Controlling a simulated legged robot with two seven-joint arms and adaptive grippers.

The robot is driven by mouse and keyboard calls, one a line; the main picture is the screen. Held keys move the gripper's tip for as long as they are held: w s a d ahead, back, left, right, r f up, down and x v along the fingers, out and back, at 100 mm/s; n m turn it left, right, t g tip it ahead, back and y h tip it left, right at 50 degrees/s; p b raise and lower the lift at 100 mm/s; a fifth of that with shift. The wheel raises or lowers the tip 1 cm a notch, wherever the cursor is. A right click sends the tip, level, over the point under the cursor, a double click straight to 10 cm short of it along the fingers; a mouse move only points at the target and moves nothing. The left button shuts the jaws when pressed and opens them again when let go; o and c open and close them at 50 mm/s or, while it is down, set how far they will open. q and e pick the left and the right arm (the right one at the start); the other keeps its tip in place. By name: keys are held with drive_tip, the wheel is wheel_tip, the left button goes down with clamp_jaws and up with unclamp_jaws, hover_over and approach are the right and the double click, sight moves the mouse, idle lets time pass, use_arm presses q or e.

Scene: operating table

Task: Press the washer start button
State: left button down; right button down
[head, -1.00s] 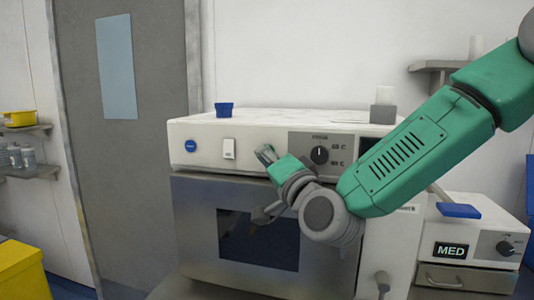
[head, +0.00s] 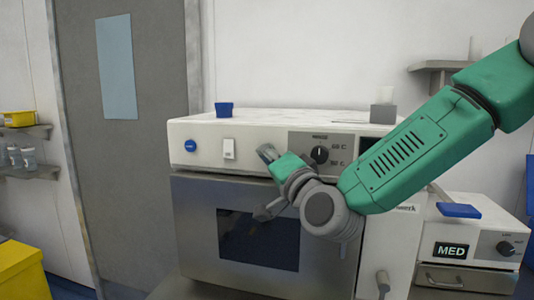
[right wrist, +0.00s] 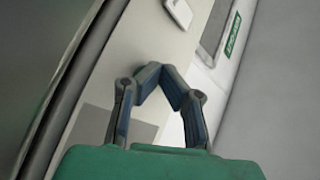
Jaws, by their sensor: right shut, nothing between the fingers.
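The washer (head: 245,130) is a white machine with a steel front and a dark door window (head: 258,240). Its upper panel carries a round blue button (head: 190,146) at the left, a white rocker switch (head: 229,148) beside it and a black dial (head: 320,154). Which control is the start button I cannot read. My right gripper (head: 267,153) is shut and empty in front of the panel, between the switch and the dial, right of the blue button. In the right wrist view its fingertips (right wrist: 160,75) meet before the pale panel. My left gripper is out of view.
A blue cup (head: 224,109) and a small grey box (head: 383,113) stand on top of the washer. A MED unit (head: 468,245) with a blue handle is at the right. A yellow bin (head: 22,272) is at the lower left. The space before the panel's left part is clear.

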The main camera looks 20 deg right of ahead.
idle(0.6)
drive_tip(key=shift+s+a, duration=0.35)
drive_tip(key=shift+s, duration=0.25)
drive_tip(key=shift+s+a+b, duration=0.35)
drive_tip(key=shift+s+a, duration=0.35)
drive_tip(key=shift+s, duration=0.35)
drive_tip(key=shift+s+a+b, duration=0.3)
drive_tip(key=shift+s+a, duration=0.4)
drive_tip(key=shift+s, duration=0.3)
